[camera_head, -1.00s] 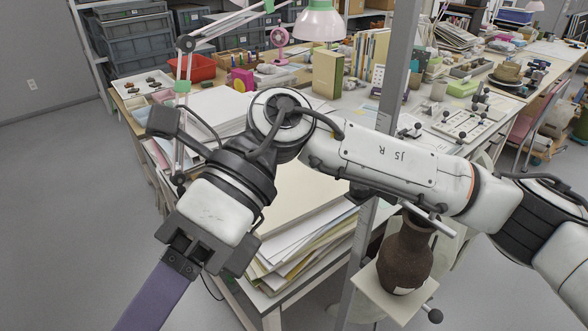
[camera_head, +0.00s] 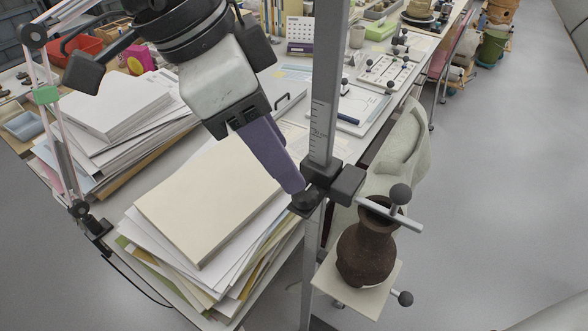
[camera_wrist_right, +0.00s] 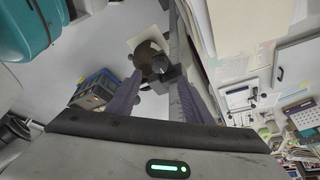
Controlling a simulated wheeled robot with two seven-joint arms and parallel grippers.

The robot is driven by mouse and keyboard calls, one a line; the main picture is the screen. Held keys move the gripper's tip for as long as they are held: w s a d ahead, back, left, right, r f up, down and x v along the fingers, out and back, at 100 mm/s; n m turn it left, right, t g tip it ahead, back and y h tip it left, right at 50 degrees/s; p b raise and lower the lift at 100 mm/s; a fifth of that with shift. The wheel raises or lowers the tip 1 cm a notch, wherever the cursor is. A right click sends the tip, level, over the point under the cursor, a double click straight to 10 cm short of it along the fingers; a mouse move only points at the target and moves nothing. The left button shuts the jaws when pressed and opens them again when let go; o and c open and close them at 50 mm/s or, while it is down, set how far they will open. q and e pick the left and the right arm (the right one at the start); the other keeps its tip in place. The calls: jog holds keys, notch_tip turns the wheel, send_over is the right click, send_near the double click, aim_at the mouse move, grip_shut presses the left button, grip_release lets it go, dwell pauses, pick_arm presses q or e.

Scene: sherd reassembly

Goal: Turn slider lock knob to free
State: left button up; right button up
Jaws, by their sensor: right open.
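The slider block (camera_head: 346,184) is dark and clamped around an upright grey post (camera_head: 325,110) with scale marks. A dark knob (camera_head: 304,203) sits on its near left side; I take this as the lock knob. My right gripper (camera_head: 293,188) comes down from the upper left, its purple finger ending beside the knob and partly covering it. In the wrist view the right gripper (camera_wrist_right: 158,82) is open, with the dark knob (camera_wrist_right: 164,70) ahead, between the fingertips. I cannot tell whether they touch it. My left gripper is not in view.
A brown vase (camera_head: 367,252) stands on a pale plate (camera_head: 330,277) right of the post, under a rod with a ball knob (camera_head: 400,194). Stacked paper (camera_head: 210,200) covers the table on the left. A lamp arm (camera_head: 62,150) stands further left. The floor at right is clear.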

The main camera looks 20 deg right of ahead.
aim_at(303, 192)
jog(key=x, duration=0.6)
jog(key=shift+s, duration=0.1)
jog(key=shift+d+f, duration=0.15)
jog(key=shift+f, duration=0.2)
jog(key=shift+d+f, duration=0.1)
jog(key=shift+f, duration=0.2)
jog(key=c, duration=1.1)
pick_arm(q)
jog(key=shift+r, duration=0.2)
pick_arm(e)
jog(key=shift+o, duration=0.2)
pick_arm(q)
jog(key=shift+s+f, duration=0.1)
